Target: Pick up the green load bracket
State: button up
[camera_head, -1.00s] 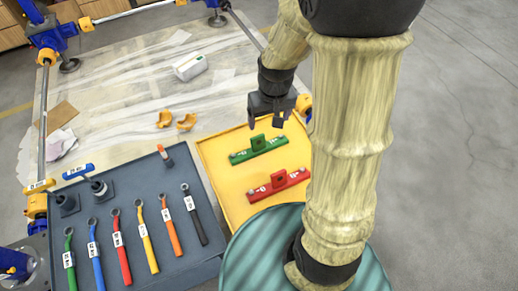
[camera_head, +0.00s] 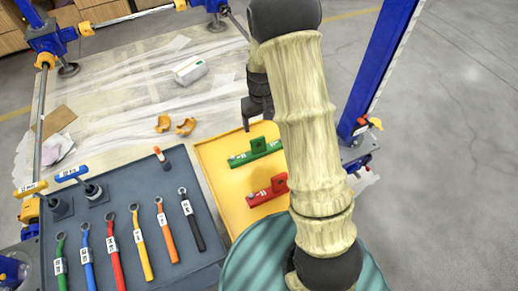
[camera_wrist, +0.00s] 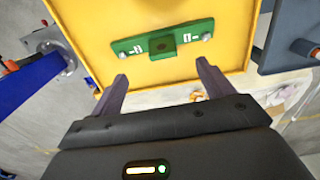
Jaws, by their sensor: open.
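The green load bracket (camera_head: 255,151) lies on the yellow tray (camera_head: 222,189), near its far edge, with its upright lug in the middle. In the wrist view the green bracket (camera_wrist: 162,45) lies just beyond the fingertips, roughly centred between them. My gripper (camera_wrist: 160,75) is open and empty, with a finger to each side. In the head view my gripper (camera_head: 256,112) is above the tray's far edge, partly hidden by my arm, and apart from the bracket. A red bracket (camera_head: 264,192) lies nearer on the same tray, its right end hidden by my arm.
A dark tray (camera_head: 180,225) with several coloured wrenches (camera_head: 142,245) stands left of the yellow tray. Orange pieces (camera_head: 186,127) and a white box (camera_head: 190,70) lie on the board behind. A blue post (camera_head: 380,70) rises at the right.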

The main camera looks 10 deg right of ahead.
aim_at(259, 144)
notch_tip(259, 144, down, 10)
jog(key=shift+f+p, duration=0.2)
jog(key=shift+p, duration=0.25)
jog(key=shift+w+a+f+p, duration=0.1)
jog(key=shift+w+f+p, duration=0.1)
jog(key=shift+f, duration=0.7)
jog(key=shift+w+f+p, duration=0.15)
jog(key=shift+f, duration=0.7)
jog(key=shift+w+a+f+p, duration=0.1)
jog(key=shift+w+f+p, duration=0.1)
jog(key=shift+f, duration=0.7)
jog(key=shift+c, duration=0.4)
jog(key=shift+d+r, duration=0.1)
jog(key=c, duration=1.2)
